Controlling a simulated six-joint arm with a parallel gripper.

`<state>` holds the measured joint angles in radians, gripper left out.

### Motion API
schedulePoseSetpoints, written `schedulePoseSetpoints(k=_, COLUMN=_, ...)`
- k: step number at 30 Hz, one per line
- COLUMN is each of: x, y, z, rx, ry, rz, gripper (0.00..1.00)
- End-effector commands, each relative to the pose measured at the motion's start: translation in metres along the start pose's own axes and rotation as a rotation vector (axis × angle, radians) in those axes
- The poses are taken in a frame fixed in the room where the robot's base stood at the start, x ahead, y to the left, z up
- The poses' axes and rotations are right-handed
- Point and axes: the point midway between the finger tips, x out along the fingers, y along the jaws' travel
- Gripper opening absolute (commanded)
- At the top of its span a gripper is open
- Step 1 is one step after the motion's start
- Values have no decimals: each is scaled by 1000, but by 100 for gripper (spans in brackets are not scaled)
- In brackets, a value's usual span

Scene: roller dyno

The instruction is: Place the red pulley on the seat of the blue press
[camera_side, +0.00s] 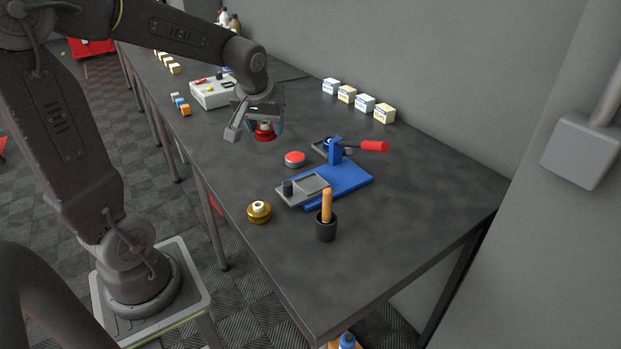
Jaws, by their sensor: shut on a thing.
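My gripper (263,124) is shut on the red pulley (265,134) and points downward. It holds the pulley above the dark bench, behind and left of the blue press. The blue press (348,182) stands on the bench with a flat blue base, a blue upright and a lever with a red grip (374,146) pointing right. The press's seat cannot be made out clearly from here. The upper part of the pulley is hidden by my gripper.
A red-topped disc (295,158) lies between pulley and press. A grey tray (304,190) adjoins the press base. A gold pulley (259,212) and a black cup (326,231) with a wooden handle stand in front. Small boxes (365,103) line the wall; a control box (212,94) is behind.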

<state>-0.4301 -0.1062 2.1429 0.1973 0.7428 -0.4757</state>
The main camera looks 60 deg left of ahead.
Motion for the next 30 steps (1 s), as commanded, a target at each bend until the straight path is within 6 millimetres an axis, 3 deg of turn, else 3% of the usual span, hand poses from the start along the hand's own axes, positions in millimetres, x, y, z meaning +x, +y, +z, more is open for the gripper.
schedulePoseSetpoints(k=9, x=35, y=70, z=27, rx=10, ry=-3, rz=1, gripper=25)
schedulePoseSetpoints(k=13, x=45, y=91, z=34, rx=6, ry=-2, rz=0, gripper=25)
schedulePoseSetpoints(k=18, x=52, y=102, z=39, rx=1, ry=0, rz=0, gripper=25)
schedulePoseSetpoints(k=27, x=86, y=102, z=53, rx=2, ry=-2, rz=-3, gripper=25)
schedulePoseSetpoints(k=30, x=88, y=103, z=54, rx=-1, ry=0, rz=0, gripper=25)
